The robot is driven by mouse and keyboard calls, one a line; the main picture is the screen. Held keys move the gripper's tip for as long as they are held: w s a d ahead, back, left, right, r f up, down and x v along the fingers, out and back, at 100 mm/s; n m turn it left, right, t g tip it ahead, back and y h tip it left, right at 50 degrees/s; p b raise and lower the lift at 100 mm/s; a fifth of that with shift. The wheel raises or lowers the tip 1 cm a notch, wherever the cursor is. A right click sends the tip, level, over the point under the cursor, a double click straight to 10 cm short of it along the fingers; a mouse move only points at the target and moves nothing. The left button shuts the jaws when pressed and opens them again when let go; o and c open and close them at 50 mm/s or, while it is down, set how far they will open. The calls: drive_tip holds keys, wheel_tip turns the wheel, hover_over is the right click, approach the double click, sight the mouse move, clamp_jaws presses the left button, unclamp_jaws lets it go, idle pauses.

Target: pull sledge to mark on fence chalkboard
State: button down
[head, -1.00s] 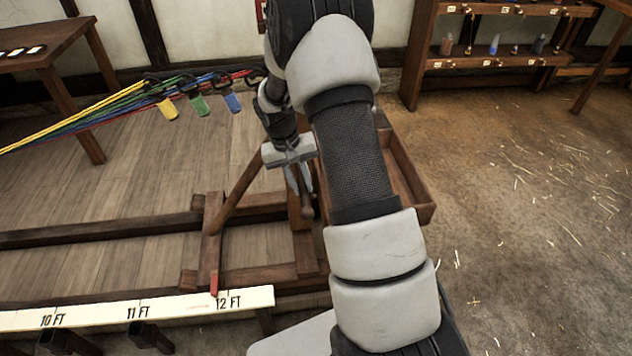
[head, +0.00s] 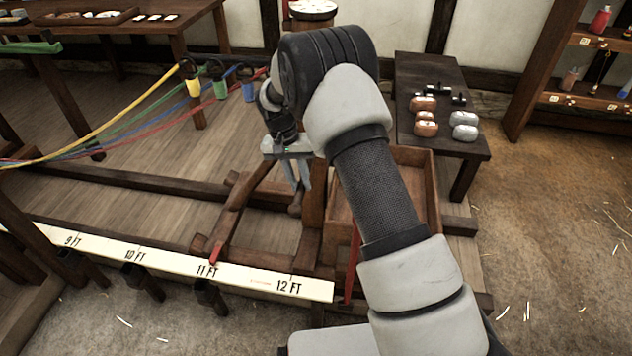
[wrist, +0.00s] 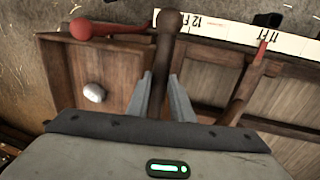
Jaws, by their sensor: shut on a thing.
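The wooden sledge (head: 313,215) stands beside the white foot scale (head: 150,262) on the fence, with an open box (head: 432,190) at its right part. Its red pointer (head: 216,252) is close to 11 FT. My gripper (head: 298,188) is shut on the sledge's dark upright handle (head: 295,206); the handle's rounded end also shows in the wrist view (wrist: 170,20). The wrist view shows a pale lump (wrist: 95,92) in the box. I see no chalkboard.
Yellow, green, blue and red ropes (head: 130,112) run in from the left, with tagged clips (head: 220,88). A dark table (head: 440,75) with metal weights stands behind right. A red lever (head: 352,265) rises beside the box. Dark rails flank the sledge; floor at right is open.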

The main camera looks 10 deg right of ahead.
drive_tip(key=shift+w+a, duration=0.25)
drive_tip(key=shift+a, duration=0.8)
drive_tip(key=c, duration=1.6)
unclamp_jaws()
drive_tip(key=shift+d, duration=0.15)
drive_tip(key=a+r+p, duration=0.1)
drive_tip(key=r, duration=0.4)
drive_tip(key=a+r+p, duration=0.1)
drive_tip(key=r, duration=0.5)
drive_tip(key=w+a+r+p, duration=0.1)
drive_tip(key=r, duration=0.5)
drive_tip(key=shift+a+r+p, duration=0.1)
drive_tip(key=shift+p, duration=0.25)
